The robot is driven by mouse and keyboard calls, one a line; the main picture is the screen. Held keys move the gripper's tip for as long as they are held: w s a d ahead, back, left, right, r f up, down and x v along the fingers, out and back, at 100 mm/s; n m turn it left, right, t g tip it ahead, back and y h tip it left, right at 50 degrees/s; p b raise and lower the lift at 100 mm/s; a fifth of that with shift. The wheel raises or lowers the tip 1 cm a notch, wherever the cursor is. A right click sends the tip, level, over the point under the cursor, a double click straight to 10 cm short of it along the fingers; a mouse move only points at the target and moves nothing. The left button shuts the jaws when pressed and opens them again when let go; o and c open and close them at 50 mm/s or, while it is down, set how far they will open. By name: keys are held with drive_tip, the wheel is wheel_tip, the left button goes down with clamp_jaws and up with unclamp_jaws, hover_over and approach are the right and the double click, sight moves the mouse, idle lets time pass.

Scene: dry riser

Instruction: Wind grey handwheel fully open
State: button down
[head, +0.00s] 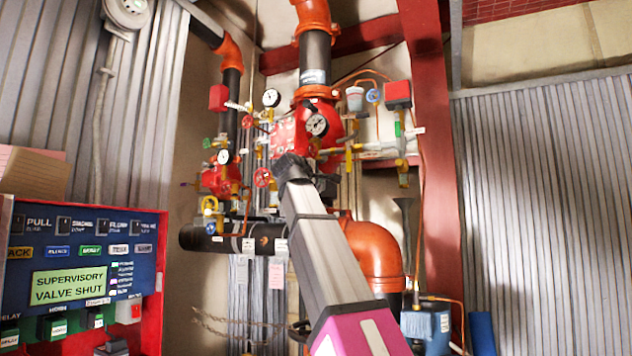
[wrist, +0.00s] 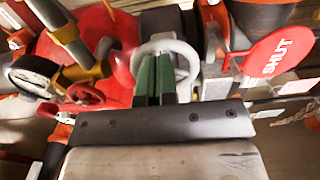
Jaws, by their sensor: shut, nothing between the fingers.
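The grey handwheel (wrist: 191,58) is a pale ring in the upper middle of the wrist view. I cannot make it out in the head view, where my arm covers the middle of the pipework. My gripper (wrist: 153,62) has its two green fingers together with nothing between them. The fingers overlap the left and middle of the wheel and hide part of it. I cannot tell whether the tips are in front of the rim or reach inside it. My arm's dark end (head: 292,168) shows in front of the red valve body (head: 290,135).
A red disc marked SHUT (wrist: 278,57) stands right of the wheel. A red handwheel (wrist: 87,94), a gauge (wrist: 35,75) and yellow fittings crowd the left. A control panel reading "SUPERVISORY VALVE SHUT" (head: 68,286) is at the left of the head view; a red column (head: 440,170) stands right.

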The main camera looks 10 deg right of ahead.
drive_tip(key=shift+x, duration=0.95)
idle(0.5)
